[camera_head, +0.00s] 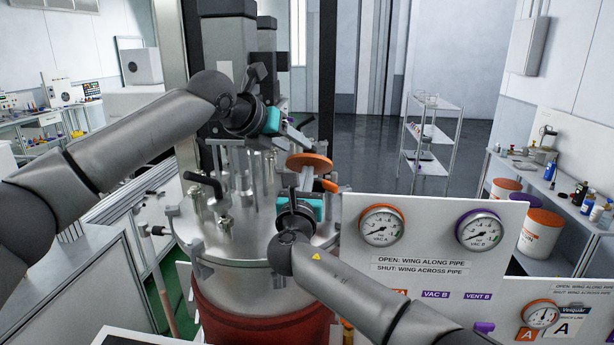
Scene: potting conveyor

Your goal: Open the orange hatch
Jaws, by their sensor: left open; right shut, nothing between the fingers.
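A round orange disc (308,162), which looks like the orange hatch, stands above the metal lid of the vessel (217,256). A smaller orange piece (328,185) sits just below and right of it. My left gripper (300,128) is above the disc, coming in from the upper left; it is open with nothing visible in it. My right gripper (297,180) is just below the disc, pointing up and away, shut and empty. It hides part of the lid and the disc's support. I cannot tell whether either gripper touches the orange parts.
A white panel (428,277) with two gauges stands close on the right of the vessel. Black-handled clamps (203,185) and posts crowd the lid. A wire shelf (430,150) stands behind on open floor.

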